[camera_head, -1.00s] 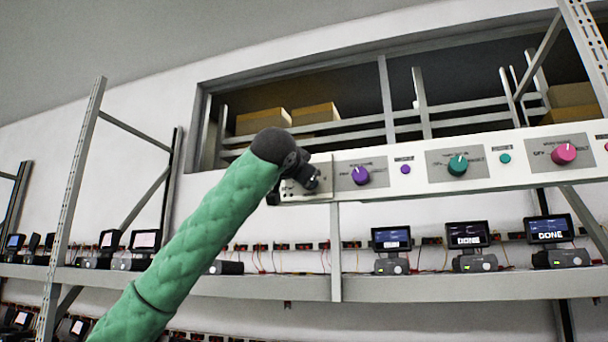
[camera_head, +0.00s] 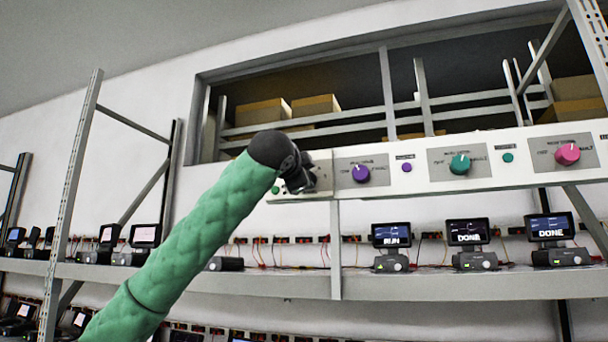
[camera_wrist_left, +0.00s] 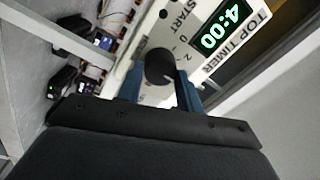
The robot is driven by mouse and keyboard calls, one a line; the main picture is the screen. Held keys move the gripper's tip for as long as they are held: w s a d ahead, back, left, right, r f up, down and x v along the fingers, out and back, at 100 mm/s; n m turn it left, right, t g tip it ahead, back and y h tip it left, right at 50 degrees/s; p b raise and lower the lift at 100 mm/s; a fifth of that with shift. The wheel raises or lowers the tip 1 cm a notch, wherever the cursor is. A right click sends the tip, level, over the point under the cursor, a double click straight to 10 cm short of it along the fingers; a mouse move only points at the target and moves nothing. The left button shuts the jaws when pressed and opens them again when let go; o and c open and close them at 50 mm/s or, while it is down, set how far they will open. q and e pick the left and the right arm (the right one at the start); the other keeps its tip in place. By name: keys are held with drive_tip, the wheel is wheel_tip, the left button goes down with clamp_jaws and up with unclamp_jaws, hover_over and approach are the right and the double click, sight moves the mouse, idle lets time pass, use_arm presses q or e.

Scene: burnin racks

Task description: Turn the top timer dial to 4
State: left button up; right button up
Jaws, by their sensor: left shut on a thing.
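The black timer dial (camera_wrist_left: 160,68) is on a pale panel labelled TOP TIMER (camera_wrist_left: 240,48) in the left wrist view. The green display (camera_wrist_left: 222,27) on the panel reads 4:00. Markings including 0, 2 and START are printed beside the dial. My left gripper (camera_wrist_left: 159,84) is shut on the dial, with one blue finger on each side of it. In the head view my left gripper (camera_head: 306,178) is at the left end of the panel and hides the dial. My right gripper is in neither view.
The long white panel (camera_head: 420,178) carries a purple knob (camera_head: 360,173), a teal knob (camera_head: 460,164) and a pink knob (camera_head: 567,154). Below it, a grey shelf (camera_head: 285,284) bears several small devices with screens. Metal uprights stand at both sides.

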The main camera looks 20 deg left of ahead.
use_arm(q)
drive_tip(key=shift+f, duration=0.15)
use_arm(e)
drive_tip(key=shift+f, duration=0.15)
use_arm(q)
drive_tip(key=o, duration=1)
drive_tip(key=shift+s, duration=0.1)
drive_tip(key=s+b, duration=0.2)
drive_tip(key=s, duration=0.5)
drive_tip(key=shift+s+b, duration=0.3)
drive_tip(key=shift+b, duration=0.05)
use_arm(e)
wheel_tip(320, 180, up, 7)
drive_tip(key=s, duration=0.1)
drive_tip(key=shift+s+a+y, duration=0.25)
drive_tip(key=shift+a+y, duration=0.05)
use_arm(q)
drive_tip(key=shift+f, duration=0.1)
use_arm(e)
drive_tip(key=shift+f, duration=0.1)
